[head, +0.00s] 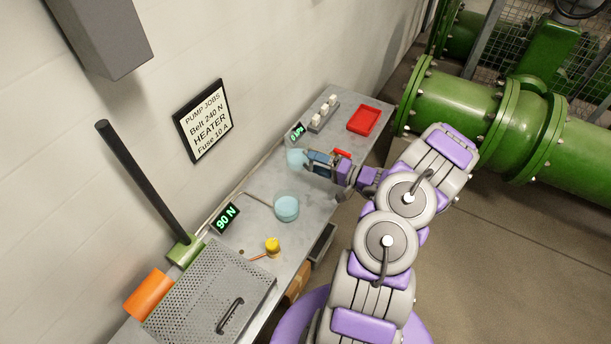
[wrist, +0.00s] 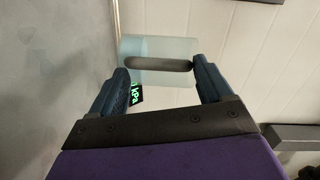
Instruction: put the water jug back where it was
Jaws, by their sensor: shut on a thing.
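The water jug is a pale blue, see-through vessel (head: 295,158) at the end of my arm, over the back part of the grey bench. My gripper (head: 308,161) is shut on it. In the wrist view the jug (wrist: 160,48) shows between the two dark teal fingers of my gripper (wrist: 163,76), with a dark grey rounded bar across it that looks like its handle. Its base is hard to see, so I cannot tell whether it touches the bench. A second pale blue round vessel (head: 286,208) stands on the bench nearer to me.
The bench (head: 255,190) runs along the white wall. A red tray (head: 364,121), a grey block with white pieces (head: 324,114) and a kPa display (head: 297,132) are at its far end. Green pipes (head: 455,105) stand right.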

